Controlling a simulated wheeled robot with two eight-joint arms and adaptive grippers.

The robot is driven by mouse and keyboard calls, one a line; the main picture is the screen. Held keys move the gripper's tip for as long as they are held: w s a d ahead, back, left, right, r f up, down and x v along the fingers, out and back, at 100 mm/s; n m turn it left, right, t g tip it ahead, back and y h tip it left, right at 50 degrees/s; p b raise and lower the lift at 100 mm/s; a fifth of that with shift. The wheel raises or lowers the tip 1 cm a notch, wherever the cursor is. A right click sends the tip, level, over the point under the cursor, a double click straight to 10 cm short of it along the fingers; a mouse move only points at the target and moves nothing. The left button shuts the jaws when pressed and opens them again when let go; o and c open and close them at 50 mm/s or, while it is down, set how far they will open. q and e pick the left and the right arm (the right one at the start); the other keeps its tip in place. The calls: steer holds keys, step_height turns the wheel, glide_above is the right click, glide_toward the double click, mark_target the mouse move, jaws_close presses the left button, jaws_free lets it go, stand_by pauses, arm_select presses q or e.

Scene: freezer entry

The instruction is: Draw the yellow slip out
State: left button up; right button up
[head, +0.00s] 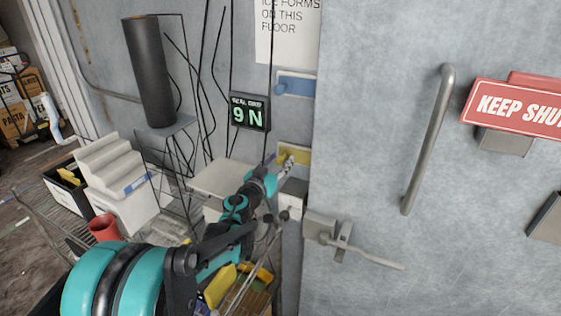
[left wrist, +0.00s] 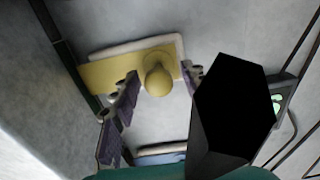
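The yellow slip (head: 301,153) sits in a pale holder on the wall strip left of the grey door. In the left wrist view the yellow slip (left wrist: 100,74) is a flat strip with a round yellow knob (left wrist: 158,76) standing out from it. My left gripper (head: 285,165) is at the slip in the head view. In the left wrist view the left gripper (left wrist: 160,80) is open, with a fingertip on each side of the knob and a visible gap on the left. A black shape hides much of the right finger. My right gripper is not in view.
A blue slip (head: 296,87) sits in a similar holder above. A display (head: 249,112) reads 9 N. The door has a long handle (head: 430,140), a latch (head: 340,240) and a red sign (head: 515,107). White stepped blocks (head: 108,165) and a red cup (head: 104,227) stand at left.

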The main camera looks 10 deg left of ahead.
arm_select(q)
steer(key=shift+s, duration=0.1)
steer(key=s+a, duration=0.2)
steer(key=s, duration=0.9)
steer(key=shift+s, duration=0.35)
steer(key=shift+a, duration=0.15)
steer(key=s+a+f+n+g+y+b, duration=0.3)
steer(key=s+a+f+n+y+b, duration=0.25)
steer(key=s+y, duration=0.3)
steer(key=s+d+f+m+g+h+b, duration=0.1)
steer(key=s+d+f+g+h, duration=0.1)
steer(key=s+f, duration=0.6)
steer(key=s+d+f+m+g+h+b, duration=0.2)
steer(key=s+d+f+g+h, duration=0.1)
steer(key=s+d+f+g, duration=0.2)
steer(key=s+d+f, duration=0.2)
steer(key=s+f, duration=0.2)
steer(key=shift+s+d+f+g+b, duration=0.15)
steer(key=shift+d+f+g+b, duration=0.1)
steer(key=shift+g+b, duration=0.05)
